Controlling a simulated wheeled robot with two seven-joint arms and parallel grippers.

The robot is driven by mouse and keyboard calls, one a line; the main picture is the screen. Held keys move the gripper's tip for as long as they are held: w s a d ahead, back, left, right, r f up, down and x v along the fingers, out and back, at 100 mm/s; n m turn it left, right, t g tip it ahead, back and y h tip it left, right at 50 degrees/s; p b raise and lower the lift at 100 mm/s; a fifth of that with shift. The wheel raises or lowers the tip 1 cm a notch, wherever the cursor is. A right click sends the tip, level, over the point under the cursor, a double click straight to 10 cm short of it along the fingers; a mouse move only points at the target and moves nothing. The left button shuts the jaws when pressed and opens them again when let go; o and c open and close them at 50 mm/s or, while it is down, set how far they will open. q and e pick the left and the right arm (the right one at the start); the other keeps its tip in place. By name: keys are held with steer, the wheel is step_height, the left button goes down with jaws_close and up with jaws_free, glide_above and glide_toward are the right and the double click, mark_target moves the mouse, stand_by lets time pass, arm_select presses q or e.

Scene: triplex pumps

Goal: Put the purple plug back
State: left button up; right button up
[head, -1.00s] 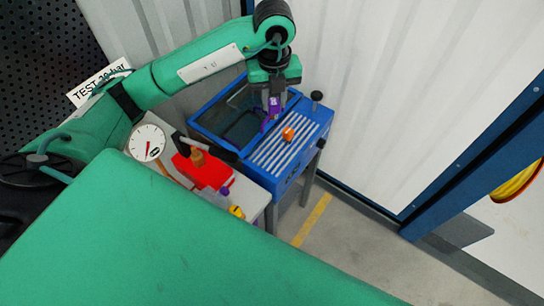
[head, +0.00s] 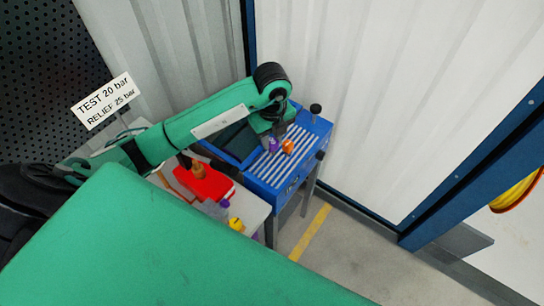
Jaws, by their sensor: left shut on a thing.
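My left gripper (head: 273,138) reaches in from the left and points down over the striped top (head: 275,172) of the blue stand. It is shut on the purple plug (head: 273,146), held just above or touching the slats; I cannot tell which. The fingers and wrist partly hide the plug. An orange plug (head: 288,147) is close to its right on the slats. A second small purple piece (head: 225,204) is on the light bench. My right gripper is not in view.
A dark, blue-rimmed basin (head: 234,142) adjoins the slats, partly behind my arm. A black knob (head: 315,109) stands at the back corner. A red tray (head: 205,188) and a yellow piece (head: 236,224) are on the bench. The floor right of the stand is clear.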

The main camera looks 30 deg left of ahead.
mark_target(272, 150)
arm_select(q)
step_height(272, 150, down, 5)
steer(key=shift+f+p, duration=0.1)
steer(key=shift+p, duration=0.5)
step_height(272, 150, down, 3)
steer(key=shift+f+p, duration=0.15)
steer(key=shift+p, duration=0.4)
steer(key=shift+f, duration=0.55)
steer(key=shift+f, duration=0.1)
steer(key=o, duration=1)
